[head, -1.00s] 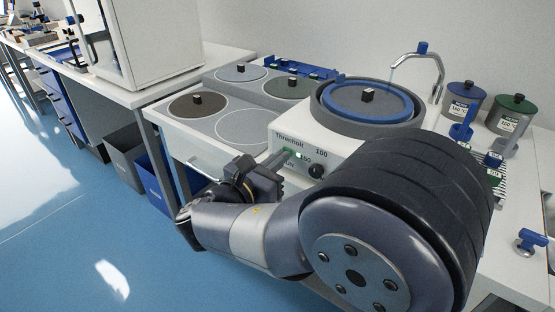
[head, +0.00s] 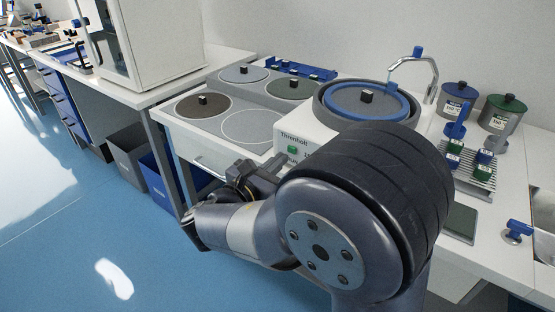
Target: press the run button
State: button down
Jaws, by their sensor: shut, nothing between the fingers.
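The white polishing machine (head: 302,124), labelled "Threnholt", stands on the bench with a blue-rimmed round platen (head: 367,101) on top. A green square button (head: 292,150) shows on its front panel, likely the run button, with its caption too small to read. My gripper (head: 281,161) is shut and empty, just below and left of the green button. I cannot tell whether its tips touch the panel. My arm hides the right part of the panel, including the dial.
A curved tap (head: 428,62) stands behind the platen. Lidded jars (head: 500,117) and a rack (head: 472,172) are at right. Bins (head: 130,160) stand on the floor at left.

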jog(key=p+v, duration=0.1)
jog(key=v, duration=0.9)
jog(key=shift+s+a, duration=0.25)
jog(key=c, duration=2.2)
grip_release()
